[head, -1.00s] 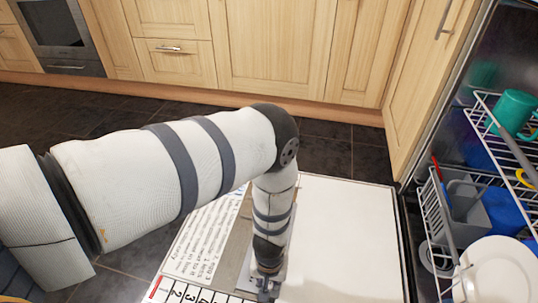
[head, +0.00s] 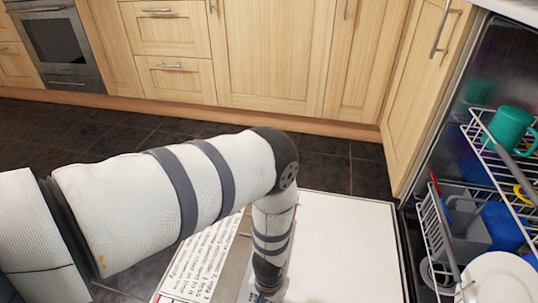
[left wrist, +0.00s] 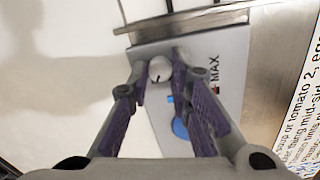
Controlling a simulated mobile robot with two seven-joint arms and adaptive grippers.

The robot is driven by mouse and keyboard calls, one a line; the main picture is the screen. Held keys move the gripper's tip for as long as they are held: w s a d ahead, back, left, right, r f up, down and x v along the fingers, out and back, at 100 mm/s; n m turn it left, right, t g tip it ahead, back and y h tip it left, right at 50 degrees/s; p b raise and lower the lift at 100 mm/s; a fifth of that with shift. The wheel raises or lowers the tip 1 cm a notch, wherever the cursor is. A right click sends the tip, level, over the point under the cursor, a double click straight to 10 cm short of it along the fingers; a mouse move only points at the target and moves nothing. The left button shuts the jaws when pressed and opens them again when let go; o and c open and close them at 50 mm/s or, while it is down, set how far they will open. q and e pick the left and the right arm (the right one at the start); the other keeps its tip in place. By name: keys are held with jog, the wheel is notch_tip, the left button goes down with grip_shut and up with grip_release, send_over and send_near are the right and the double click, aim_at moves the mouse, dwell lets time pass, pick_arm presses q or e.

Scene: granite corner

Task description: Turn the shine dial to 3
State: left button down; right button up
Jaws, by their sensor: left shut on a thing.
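The shine dial (left wrist: 160,69) is a small pale round knob with a dark mark, on a grey dispenser panel (left wrist: 222,75) in the left wrist view. My left gripper (left wrist: 158,62) has its two purple-padded fingers on either side of the dial and is shut on it. The number the dial points to cannot be read. A red mark with "MAX" is printed on the panel to the right, and a blue round part (left wrist: 180,128) lies below the dial. In the head view, my left gripper (head: 265,292) is at the bottom edge and hides the dial. My right gripper is not in view.
The open dishwasher door (head: 345,245) lies flat, with a printed instruction sheet (head: 205,255) on its left part. Racks with a green mug (head: 509,128) and a white plate (head: 500,278) stand at the right. Wooden cabinets (head: 270,60) line the back.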

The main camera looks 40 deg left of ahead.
pick_arm(q)
jog(key=c, duration=1.5)
grip_release()
jog(key=shift+o, duration=0.2)
notch_tip(320, 180, up, 12)
